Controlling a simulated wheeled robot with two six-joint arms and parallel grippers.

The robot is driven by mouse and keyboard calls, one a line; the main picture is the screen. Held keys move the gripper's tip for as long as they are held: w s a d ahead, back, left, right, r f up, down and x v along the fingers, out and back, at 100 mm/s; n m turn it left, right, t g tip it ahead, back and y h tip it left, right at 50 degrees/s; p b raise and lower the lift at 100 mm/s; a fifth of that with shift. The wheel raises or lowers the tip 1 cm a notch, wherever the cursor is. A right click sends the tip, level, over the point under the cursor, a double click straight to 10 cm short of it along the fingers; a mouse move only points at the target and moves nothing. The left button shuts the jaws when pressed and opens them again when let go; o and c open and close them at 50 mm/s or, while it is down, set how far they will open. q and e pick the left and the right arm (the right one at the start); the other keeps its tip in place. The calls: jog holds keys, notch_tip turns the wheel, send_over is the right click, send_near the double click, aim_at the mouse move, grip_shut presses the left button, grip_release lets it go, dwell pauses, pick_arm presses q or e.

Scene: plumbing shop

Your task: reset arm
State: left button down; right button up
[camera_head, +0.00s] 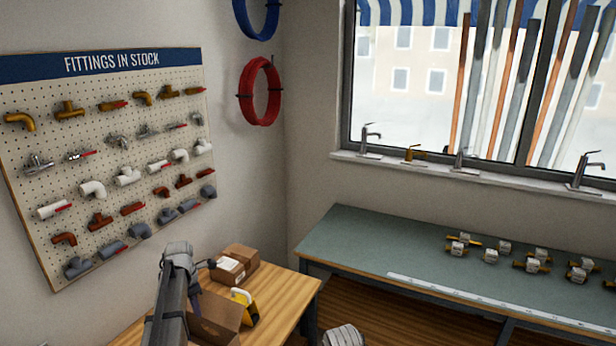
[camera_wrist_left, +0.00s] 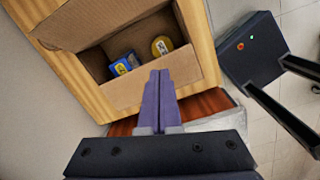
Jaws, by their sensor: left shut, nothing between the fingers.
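My left gripper (camera_wrist_left: 159,74) shows in the wrist view with its two purple fingers pressed together and nothing between them. The fingers point toward an open cardboard box (camera_wrist_left: 100,93) and overlap its near side in the picture; I cannot tell whether they touch it. In the head view my left arm (camera_head: 171,290) rises from the bottom left, beside the open box, and its fingertips are hard to make out. My right gripper does not show in either view.
A blue item (camera_wrist_left: 124,64) and a yellow round item (camera_wrist_left: 161,46) lie in the open box. A green-topped bench (camera_head: 370,245) with several brass fittings stands at right. A fittings pegboard (camera_head: 110,130) hangs left.

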pick_arm(q)
jog(key=s+d+f+m+b, duration=0.25)
jog(key=s+d+m, duration=0.35)
jog(key=d, duration=0.4)
jog(key=s+d+f+m+b, duration=0.2)
jog(key=s+d+f+m, duration=0.15)
jog(key=d+m, duration=0.5)
jog(key=s+d+f+m+b, duration=0.2)
jog(key=s+d+m+b, duration=0.1)
jog(key=s+d+m, duration=0.4)
jog(key=s+d+f+m+g+y+b, duration=0.1)
jog(key=s+d+f+m+b, duration=0.2)
jog(key=s+d+m, duration=0.4)
jog(key=s+m, duration=0.3)
jog(key=shift+s+f+y, duration=0.15)
jog(key=shift+s+y, duration=0.05)
jog(key=shift+y, duration=0.1)
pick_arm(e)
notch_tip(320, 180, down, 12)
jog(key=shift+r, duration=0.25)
